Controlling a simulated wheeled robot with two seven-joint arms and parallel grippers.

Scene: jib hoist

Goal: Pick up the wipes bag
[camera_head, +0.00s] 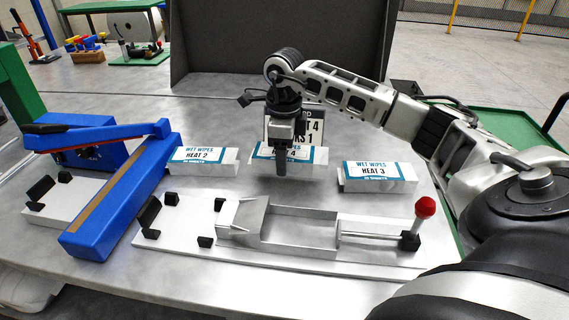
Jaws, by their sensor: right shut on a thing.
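Three white wipes bags with blue print lie in a row on the grey table. The left bag (203,161) reads "WET WIPES HEAT 2". The right bag (377,176) reads "WET WIPES HEAT 3". The middle bag (309,163) has its label partly covered by my right gripper (280,165), which comes down over it from above. The gripper is shut on this middle bag. I cannot tell whether the bag is clear of the table. My left gripper is not in view.
A blue lever device (118,185) stands at the left. A white board with a metal tray (290,226) and a red-knobbed rod (425,208) lies in front of the bags. A sign card (312,127) stands behind the middle bag, before a dark panel (230,40).

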